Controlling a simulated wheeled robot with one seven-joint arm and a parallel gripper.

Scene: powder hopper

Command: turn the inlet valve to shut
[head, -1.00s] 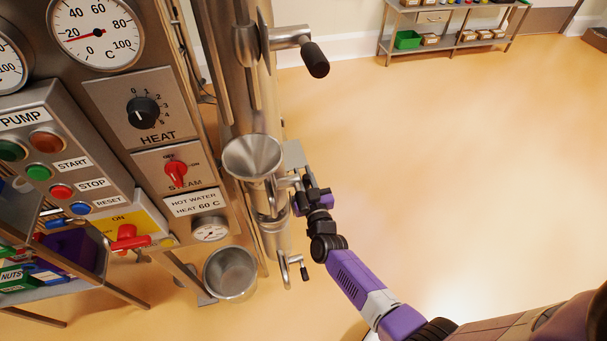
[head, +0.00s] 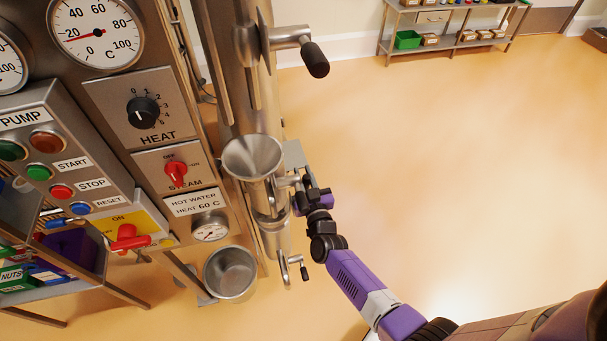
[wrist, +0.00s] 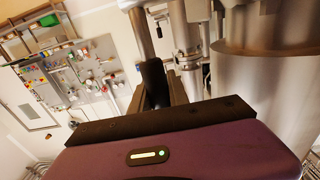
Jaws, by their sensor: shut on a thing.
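The steel hopper funnel (head: 252,157) stands on a vertical pipe in the middle of the head view. The inlet valve's short steel lever (head: 287,181) sticks out to the right just below the funnel. My gripper (head: 303,191) reaches it from the right and is shut on its handle. In the wrist view the black handle (wrist: 153,78) stands between the dark fingers of my gripper (wrist: 160,92). The fingers and wrist hide most of the lever in the head view, so its exact angle is hard to tell.
A second crank handle (head: 303,270) sits lower on the pipe. A steel pot (head: 230,273) is left of it. A large black-gripped lever (head: 315,60) juts out above. The control panel (head: 142,108) is at left. The floor at right is clear.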

